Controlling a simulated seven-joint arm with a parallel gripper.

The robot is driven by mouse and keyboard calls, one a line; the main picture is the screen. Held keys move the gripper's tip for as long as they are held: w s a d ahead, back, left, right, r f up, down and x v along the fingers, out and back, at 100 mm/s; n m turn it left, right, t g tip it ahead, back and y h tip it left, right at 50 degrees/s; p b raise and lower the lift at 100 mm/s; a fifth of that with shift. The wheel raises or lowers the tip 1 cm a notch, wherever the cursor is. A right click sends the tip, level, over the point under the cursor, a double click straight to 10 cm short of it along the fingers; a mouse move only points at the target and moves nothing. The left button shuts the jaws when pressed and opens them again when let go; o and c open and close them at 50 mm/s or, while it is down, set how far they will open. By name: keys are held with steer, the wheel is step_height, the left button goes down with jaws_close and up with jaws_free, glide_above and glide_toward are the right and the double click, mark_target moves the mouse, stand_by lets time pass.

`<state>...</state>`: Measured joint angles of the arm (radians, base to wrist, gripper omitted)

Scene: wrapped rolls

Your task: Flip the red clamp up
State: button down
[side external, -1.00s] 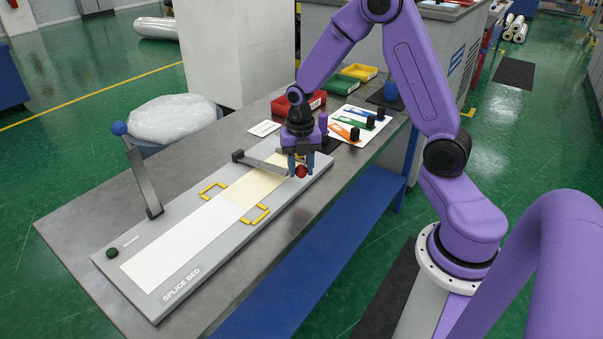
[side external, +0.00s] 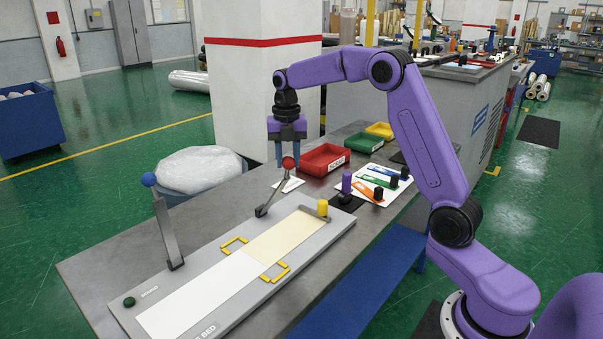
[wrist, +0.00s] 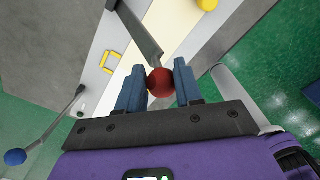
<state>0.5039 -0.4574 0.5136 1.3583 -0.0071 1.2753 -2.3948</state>
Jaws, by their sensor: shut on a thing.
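The red clamp is a grey metal bar (side external: 275,190) with a red ball knob (side external: 288,162) at its end. The bar is hinged on the far edge of the grey splice bed (side external: 340,222) and now stands tilted steeply up, clear of the bed. My gripper (side external: 282,160) is shut on the red knob above the far side of the bed. In the wrist view the red knob (wrist: 160,82) sits between the two blue fingers. A cream sheet (side external: 285,236) and a white sheet (side external: 200,295) lie on the bed.
A blue-knobbed clamp (side external: 168,230) stands raised at the left. A yellow cylinder (side external: 322,207) is at the bed's right end. Red (side external: 325,159) and green (side external: 363,143) bins and a card of coloured tools (side external: 372,182) stand behind. A plastic-covered bin (side external: 200,168) is beyond the table.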

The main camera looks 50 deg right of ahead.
steer(key=w+a+r, duration=0.1)
steer(key=w, duration=0.9)
steer(key=shift+a+r, duration=0.15)
steer(key=shift+a, duration=0.05)
stand_by(0.8)
steer(key=c, duration=0.8)
jaws_free()
steer(key=shift+w, duration=0.1)
steer(key=shift+o, duration=0.2)
steer(key=shift+d, duration=0.1)
